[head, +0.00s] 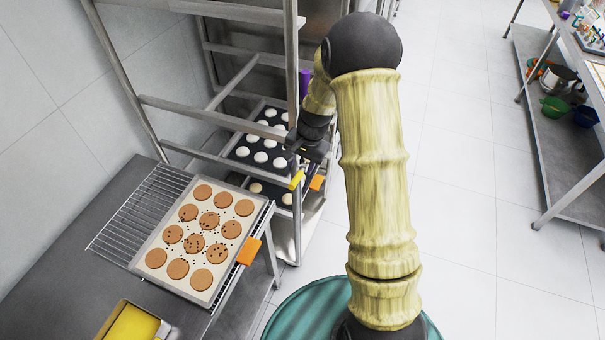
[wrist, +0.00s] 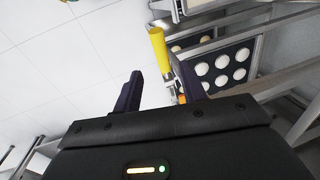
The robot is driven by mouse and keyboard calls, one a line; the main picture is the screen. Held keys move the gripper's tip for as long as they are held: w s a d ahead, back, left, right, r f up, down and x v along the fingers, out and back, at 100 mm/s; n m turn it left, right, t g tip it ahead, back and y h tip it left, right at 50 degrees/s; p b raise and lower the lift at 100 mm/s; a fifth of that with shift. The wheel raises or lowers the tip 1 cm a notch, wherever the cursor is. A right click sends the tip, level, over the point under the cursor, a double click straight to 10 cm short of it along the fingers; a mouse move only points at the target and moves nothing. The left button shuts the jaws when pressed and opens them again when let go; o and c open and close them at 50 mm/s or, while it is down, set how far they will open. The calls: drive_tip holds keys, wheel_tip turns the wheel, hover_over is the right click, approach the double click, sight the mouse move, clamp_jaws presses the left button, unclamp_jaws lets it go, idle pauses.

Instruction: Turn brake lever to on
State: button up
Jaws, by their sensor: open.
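A short yellow lever (head: 297,179), which I take to be the brake lever, shows beside the rack's front post, just below my gripper (head: 300,165). In the wrist view the yellow lever (wrist: 158,48) is a rounded bar, its thick end toward the top. My gripper (wrist: 160,85) is open, with its two dark fingers apart and nothing held. The lever is in front of the gap between the fingers, nearer the right one. Its lower end and mount are partly hidden by the right finger. I cannot tell whether the fingers touch it.
A metal rack (head: 220,107) holds dark trays (head: 232,158) of white rounds. A cookie tray (head: 222,275) with an orange clip (head: 249,251) lies on a wire grid over the left counter (head: 60,270). Floor to the right (head: 460,200) is clear up to a steel table (head: 560,130).

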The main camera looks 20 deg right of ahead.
sight(297, 179)
drive_tip(key=shift+w+a+f+p, duration=0.2)
drive_tip(key=shift+f+p, duration=0.15)
drive_tip(key=shift+f, duration=0.9)
drive_tip(key=shift+w+a+f+p, duration=0.1)
drive_tip(key=shift+a+f+p, duration=0.2)
drive_tip(key=shift+f, duration=0.95)
drive_tip(key=shift+w+a+f+p, duration=0.15)
drive_tip(key=shift+f+p, duration=0.25)
drive_tip(key=shift+f, duration=0.85)
